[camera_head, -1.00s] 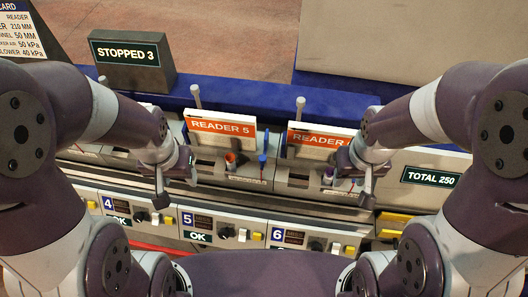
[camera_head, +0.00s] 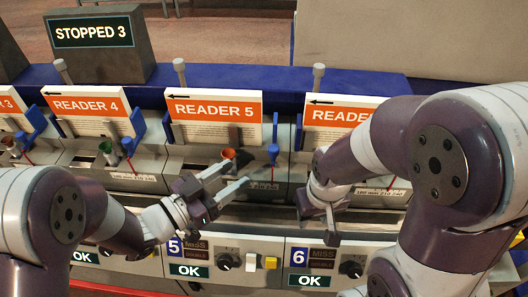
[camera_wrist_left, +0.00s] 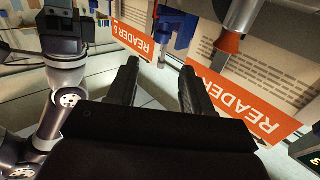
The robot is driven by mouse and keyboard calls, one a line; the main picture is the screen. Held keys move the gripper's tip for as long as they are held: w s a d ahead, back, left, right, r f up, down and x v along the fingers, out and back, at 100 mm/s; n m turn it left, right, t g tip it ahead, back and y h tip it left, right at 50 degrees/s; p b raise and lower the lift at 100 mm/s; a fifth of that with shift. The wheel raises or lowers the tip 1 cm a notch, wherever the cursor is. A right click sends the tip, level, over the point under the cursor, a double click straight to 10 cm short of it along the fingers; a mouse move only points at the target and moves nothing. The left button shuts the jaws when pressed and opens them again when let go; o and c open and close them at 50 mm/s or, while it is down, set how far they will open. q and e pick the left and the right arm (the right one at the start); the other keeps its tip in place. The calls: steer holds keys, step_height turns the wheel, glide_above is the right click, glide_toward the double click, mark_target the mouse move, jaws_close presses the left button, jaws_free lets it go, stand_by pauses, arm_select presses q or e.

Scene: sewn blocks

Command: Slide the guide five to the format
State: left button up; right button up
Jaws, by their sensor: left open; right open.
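The READER 5 station has an orange-and-white card (camera_head: 213,118). A small blue guide (camera_head: 273,152) stands at its right, with a thin blue upright (camera_head: 168,128) at its left edge. An orange cup (camera_head: 228,155) sits between them. A label strip, partly hidden by my gripper, runs along the front. My left gripper (camera_head: 234,177) is open and empty, in front of and left of the guide, apart from it. In the left wrist view its open fingers (camera_wrist_left: 161,88) have nothing between them; a blue part (camera_wrist_left: 180,28) and an orange cup (camera_wrist_left: 229,42) show beyond. My right gripper (camera_head: 319,222) is open in front of READER 6.
The READER 6 card (camera_head: 335,115) is partly behind my right arm. A panel with knobs, buttons and OK displays (camera_head: 188,270) runs along the front. A STOPPED 3 sign (camera_head: 93,32) stands behind.

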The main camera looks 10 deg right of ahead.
mark_target(269, 151)
arm_select(q)
steer(key=x, duration=1.2)
steer(key=shift+w+d+f, duration=0.1)
steer(key=shift+w+d, duration=0.05)
steer(key=shift+w, duration=0.05)
jaws_close()
